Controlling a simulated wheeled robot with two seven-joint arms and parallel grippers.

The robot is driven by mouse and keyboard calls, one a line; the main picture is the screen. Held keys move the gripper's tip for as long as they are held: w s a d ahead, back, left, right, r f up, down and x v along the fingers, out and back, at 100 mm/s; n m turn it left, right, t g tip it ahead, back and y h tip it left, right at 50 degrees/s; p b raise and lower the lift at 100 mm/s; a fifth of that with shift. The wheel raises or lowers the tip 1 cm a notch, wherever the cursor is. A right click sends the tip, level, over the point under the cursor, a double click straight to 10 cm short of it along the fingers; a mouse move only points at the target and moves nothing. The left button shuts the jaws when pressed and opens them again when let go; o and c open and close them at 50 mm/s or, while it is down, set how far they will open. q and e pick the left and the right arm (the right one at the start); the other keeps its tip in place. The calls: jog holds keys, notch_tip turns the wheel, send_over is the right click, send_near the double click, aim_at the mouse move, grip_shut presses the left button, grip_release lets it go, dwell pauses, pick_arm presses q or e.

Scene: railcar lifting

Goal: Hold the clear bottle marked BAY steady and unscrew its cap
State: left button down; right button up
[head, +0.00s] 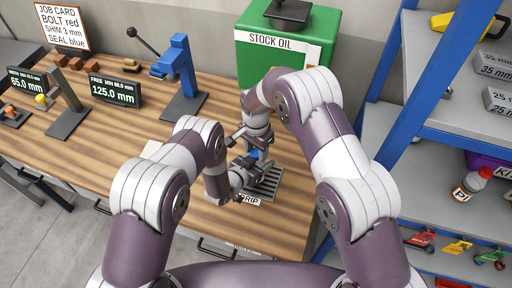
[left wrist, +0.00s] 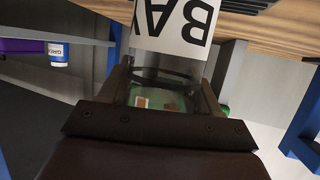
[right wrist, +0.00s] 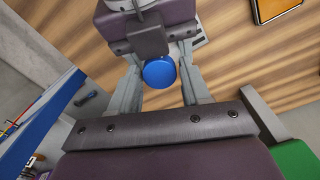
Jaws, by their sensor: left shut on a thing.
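The clear bottle marked BAY (left wrist: 176,28) stands between the fingers of my left gripper (left wrist: 172,88), which is shut on its body. In the head view the left gripper (head: 252,168) comes in low beside the drip tray, and the bottle is mostly hidden by my arms. The blue cap (right wrist: 159,73) shows from above in the right wrist view and also in the head view (head: 253,153). My right gripper (right wrist: 160,80) points down over the cap, its open fingers on either side of it. Whether a finger touches the cap is unclear.
The grated drip tray (head: 266,182) lies on the wooden bench (head: 110,135). A green stock oil tank (head: 262,62) stands behind, with a blue lever press (head: 178,70) to its left. A blue-framed shelf (head: 425,85) stands right.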

grip_shut()
jog(key=shift+o, duration=2)
grip_release()
notch_tip(320, 180, up, 4)
jog(key=shift+r, duration=0.25)
pick_arm(q)
jog(key=shift+c, duration=0.8)
grip_release()
